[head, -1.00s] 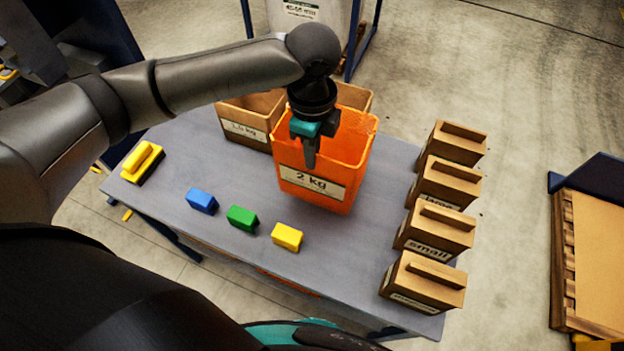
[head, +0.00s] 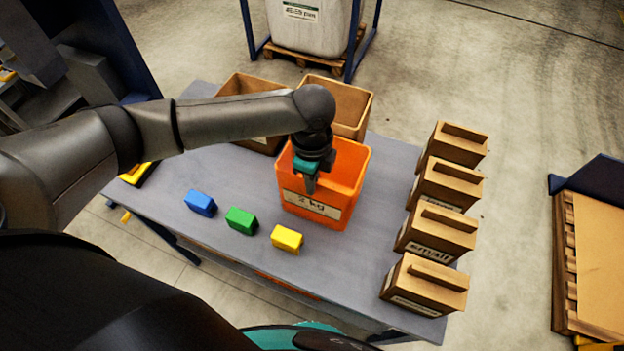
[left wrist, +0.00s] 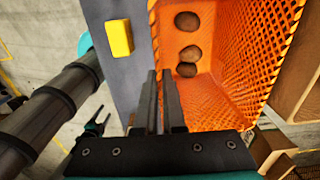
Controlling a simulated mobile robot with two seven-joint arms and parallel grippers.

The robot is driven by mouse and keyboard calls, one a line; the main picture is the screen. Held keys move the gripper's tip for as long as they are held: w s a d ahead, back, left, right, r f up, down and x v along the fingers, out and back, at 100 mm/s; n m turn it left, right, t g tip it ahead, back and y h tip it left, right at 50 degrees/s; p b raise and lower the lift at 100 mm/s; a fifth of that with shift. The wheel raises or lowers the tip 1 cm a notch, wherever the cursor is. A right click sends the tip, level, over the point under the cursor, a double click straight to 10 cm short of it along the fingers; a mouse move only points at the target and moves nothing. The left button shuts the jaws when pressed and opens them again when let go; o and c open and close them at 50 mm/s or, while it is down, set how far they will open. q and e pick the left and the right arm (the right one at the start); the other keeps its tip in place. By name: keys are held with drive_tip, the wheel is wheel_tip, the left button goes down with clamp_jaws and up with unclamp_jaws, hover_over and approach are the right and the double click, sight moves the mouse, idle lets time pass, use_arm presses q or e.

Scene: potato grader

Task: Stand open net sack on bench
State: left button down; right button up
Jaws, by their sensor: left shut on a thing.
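The orange open net sack (head: 345,165), labelled "2 kg", is upright with its mouth up, on or just above the grey bench (head: 240,265); I cannot tell if its base touches. My left gripper (head: 311,184) is shut on the sack's near wall, above the label. In the left wrist view, the sack (left wrist: 235,75) has orange mesh walls, and several brown potatoes (left wrist: 188,52) lie inside. The fingers (left wrist: 160,105) are close together at its rim.
Blue (head: 201,202), green (head: 241,221) and yellow (head: 287,238) blocks lie in front of the sack. Two open boxes (head: 350,90) stand behind it.

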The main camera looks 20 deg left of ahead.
use_arm(q)
drive_tip(key=c, duration=1)
unclamp_jaws()
drive_tip(key=shift+f, duration=0.1)
wheel_tip(320, 180, up, 12)
drive_tip(key=shift+p, duration=0.4)
